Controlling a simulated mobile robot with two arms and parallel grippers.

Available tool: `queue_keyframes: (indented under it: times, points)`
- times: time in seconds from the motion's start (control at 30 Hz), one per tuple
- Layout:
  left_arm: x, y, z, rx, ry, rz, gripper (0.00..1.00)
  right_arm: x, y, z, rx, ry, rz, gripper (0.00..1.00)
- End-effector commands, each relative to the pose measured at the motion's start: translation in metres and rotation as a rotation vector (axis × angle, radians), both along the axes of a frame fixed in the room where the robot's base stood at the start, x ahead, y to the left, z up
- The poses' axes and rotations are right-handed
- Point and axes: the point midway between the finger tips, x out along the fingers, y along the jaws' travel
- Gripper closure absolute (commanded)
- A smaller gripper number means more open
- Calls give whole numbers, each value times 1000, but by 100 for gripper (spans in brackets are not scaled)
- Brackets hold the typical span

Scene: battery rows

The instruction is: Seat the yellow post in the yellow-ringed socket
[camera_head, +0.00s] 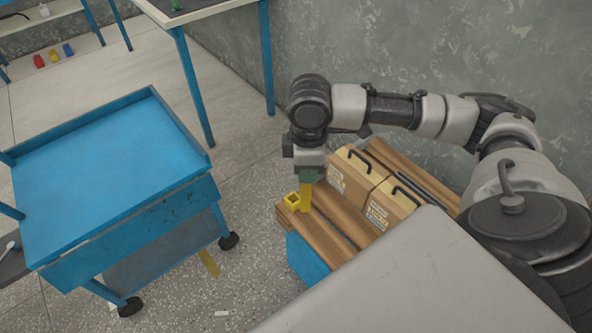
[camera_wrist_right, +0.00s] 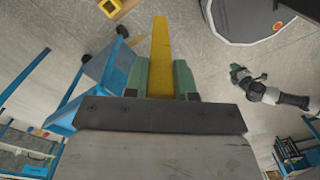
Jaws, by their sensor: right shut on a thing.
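My right gripper (camera_head: 311,176) is shut on the yellow post (camera_head: 306,196), which points down from the green fingers. The yellow-ringed socket (camera_head: 292,201) is a square yellow collar with a dark opening, at the near left end of the wooden planks. The post's lower end shows just right of the socket, outside its opening. In the right wrist view the post (camera_wrist_right: 160,50) stands out between the fingers, and the socket (camera_wrist_right: 116,7) is apart from its tip, to the upper left. My left gripper (camera_wrist_right: 240,74) is small in that view; its jaws are unclear.
Two tan boxes with black handles (camera_head: 357,170) stand on the wooden planks (camera_head: 328,238) right of the gripper. A blue wheeled cart (camera_head: 110,165) is at the left. Small coloured items (camera_head: 53,54) lie far back left. A grey wall stands behind.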

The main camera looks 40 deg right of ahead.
Motion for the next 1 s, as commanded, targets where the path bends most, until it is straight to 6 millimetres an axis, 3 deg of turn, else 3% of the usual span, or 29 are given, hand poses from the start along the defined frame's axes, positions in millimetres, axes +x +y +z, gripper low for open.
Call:
queue_keyframes:
  times: [0.03, 0.2, 0.4, 0.57, 1.0]
  points:
    - [11, -1, -10, -3, -17, 2, 57, 2, -10, -29, 0, -1, 80, 100]
    - [33, -5, 10, -5, -43, 8, 57, 6, -38, -65, 0, -8, 379, 100]
    - [42, -6, 33, -6, -61, 11, 57, 8, -57, -85, 0, -15, 609, 100]
    - [44, -6, 47, -7, -69, 13, 57, 14, -61, -91, 1, -18, 677, 100]
    - [35, -3, 134, -9, -118, 19, 57, 103, -52, -145, 1, -18, 683, 100]
